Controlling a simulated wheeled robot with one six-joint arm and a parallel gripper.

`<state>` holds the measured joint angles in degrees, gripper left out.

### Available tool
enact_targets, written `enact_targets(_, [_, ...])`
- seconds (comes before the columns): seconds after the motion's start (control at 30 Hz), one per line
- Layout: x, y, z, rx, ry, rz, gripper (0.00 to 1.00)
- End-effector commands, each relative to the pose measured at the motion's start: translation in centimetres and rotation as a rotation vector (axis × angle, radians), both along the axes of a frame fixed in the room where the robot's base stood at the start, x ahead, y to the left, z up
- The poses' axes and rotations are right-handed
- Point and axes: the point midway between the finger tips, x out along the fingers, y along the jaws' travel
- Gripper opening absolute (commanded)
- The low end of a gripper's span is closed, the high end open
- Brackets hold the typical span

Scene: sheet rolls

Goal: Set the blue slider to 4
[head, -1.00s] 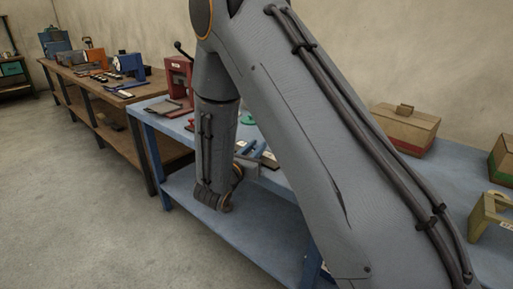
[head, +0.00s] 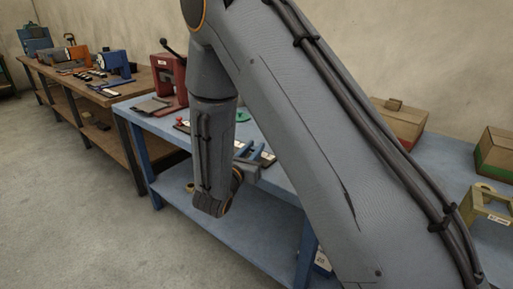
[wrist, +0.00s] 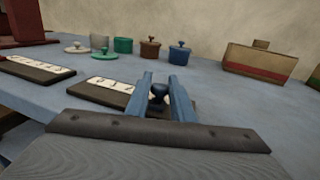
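The blue slider is a dark board with a white number strip (wrist: 112,84) and a dark blue knob (wrist: 158,92), on the blue table in the wrist view. My gripper (wrist: 162,84) has two blue fingers, one on each side of the knob, and looks open around it. The fingers hide the board's right part, and I cannot read the numbers. In the head view my gripper (head: 252,152) is over the table's front edge, partly hidden by my arm.
Another number board (wrist: 36,69) lies to the left. Several small lidded pots, including a brown one (wrist: 150,49), stand behind. A tan box (wrist: 260,60) is at the back right. A red press (head: 168,80) stands at the blue table's left end.

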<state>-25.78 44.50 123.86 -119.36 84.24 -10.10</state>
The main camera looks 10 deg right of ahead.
Motion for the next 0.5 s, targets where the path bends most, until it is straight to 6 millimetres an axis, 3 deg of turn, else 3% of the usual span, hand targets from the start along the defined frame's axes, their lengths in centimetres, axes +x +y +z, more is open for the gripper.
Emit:
enact_targets(0.1, [0.01,0.02,0.01,0.000,0.000,0.000,0.38])
enact_targets(0.5, [-0.78,0.59,-0.01,0.000,0.000,0.001,0.38])
